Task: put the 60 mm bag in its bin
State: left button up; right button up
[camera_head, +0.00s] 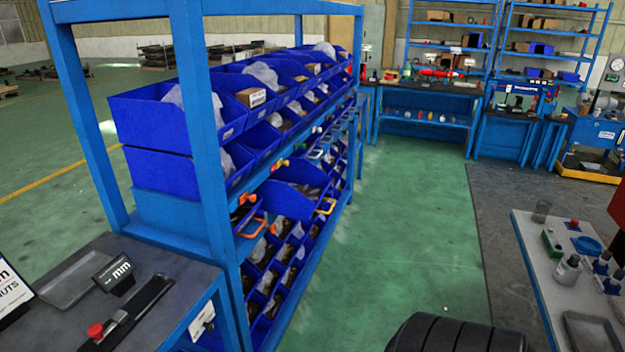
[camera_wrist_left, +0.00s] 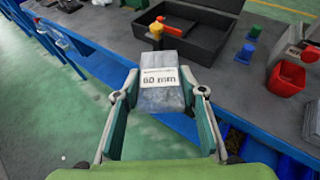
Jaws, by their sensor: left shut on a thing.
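The grey bag with a white label reading "60 mm" (camera_wrist_left: 161,99) is in the left wrist view. My left gripper (camera_wrist_left: 160,90) is shut on it, with one finger on each side, and holds it upright above the green floor and a bench edge. The head view shows neither this gripper nor the bag. Blue bins (camera_head: 148,122) stand in rows on a blue rack (camera_head: 205,130) in the head view, several with clear bags in them. Their labels are too small to read, so I cannot tell which is the 60 mm bin. My right gripper is not in view.
A grey bench (camera_head: 150,268) with a black "mm" sign (camera_head: 117,272) stands left of the rack. A table with bottles (camera_head: 548,275) is at the right. The wrist view shows an open black case (camera_wrist_left: 190,28) and a red bin (camera_wrist_left: 286,79).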

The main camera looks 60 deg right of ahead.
aim_at(299, 190)
jog(key=l, duration=1)
jog(key=i+l, duration=0.15)
jog(key=l, duration=1.8)
jog(key=i+l, duration=0.1)
jog(key=l, duration=1.85)
jog(key=i+z, duration=0.05)
